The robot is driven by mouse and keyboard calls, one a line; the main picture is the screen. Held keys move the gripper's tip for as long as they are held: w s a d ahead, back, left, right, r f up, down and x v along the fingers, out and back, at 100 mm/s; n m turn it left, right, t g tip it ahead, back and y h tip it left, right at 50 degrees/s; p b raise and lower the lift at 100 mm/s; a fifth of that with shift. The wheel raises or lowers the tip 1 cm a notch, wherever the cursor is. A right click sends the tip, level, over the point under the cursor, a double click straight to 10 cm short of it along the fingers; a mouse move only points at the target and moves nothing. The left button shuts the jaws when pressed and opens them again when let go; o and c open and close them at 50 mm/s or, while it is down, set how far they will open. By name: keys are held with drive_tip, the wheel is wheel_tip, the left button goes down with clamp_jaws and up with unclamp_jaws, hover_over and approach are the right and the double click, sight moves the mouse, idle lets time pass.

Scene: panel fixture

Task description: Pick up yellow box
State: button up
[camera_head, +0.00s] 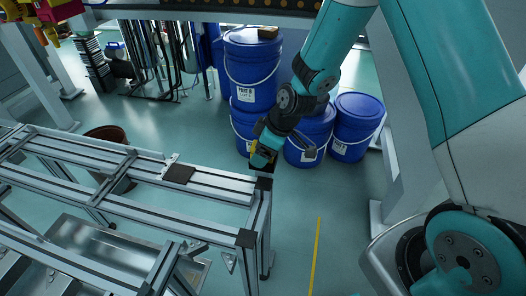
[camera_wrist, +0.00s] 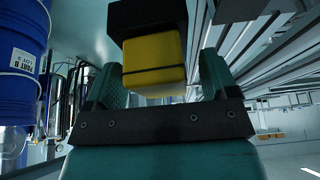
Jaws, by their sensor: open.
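The yellow box (camera_wrist: 153,60) shows in the wrist view between the two teal fingers of my gripper (camera_wrist: 158,78). A black block (camera_wrist: 146,16) adjoins the box at the top of that view. In the head view my gripper (camera_head: 263,152) is at the right end of the metal frame, and a small yellow part of the box (camera_head: 253,147) shows beside it. Most of the box is hidden there by my gripper. My gripper is open and around the box.
The aluminium frame (camera_head: 215,192) runs to the left, with a dark plate (camera_head: 179,174) on its rail. Several blue drums (camera_head: 251,70) stand behind my gripper. A brown bin (camera_head: 105,134) stands behind the frame. The floor right of the frame is clear, with a yellow line (camera_head: 315,255).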

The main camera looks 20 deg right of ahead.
drive_tip(key=c, duration=1.1)
drive_tip(key=shift+r, duration=0.15)
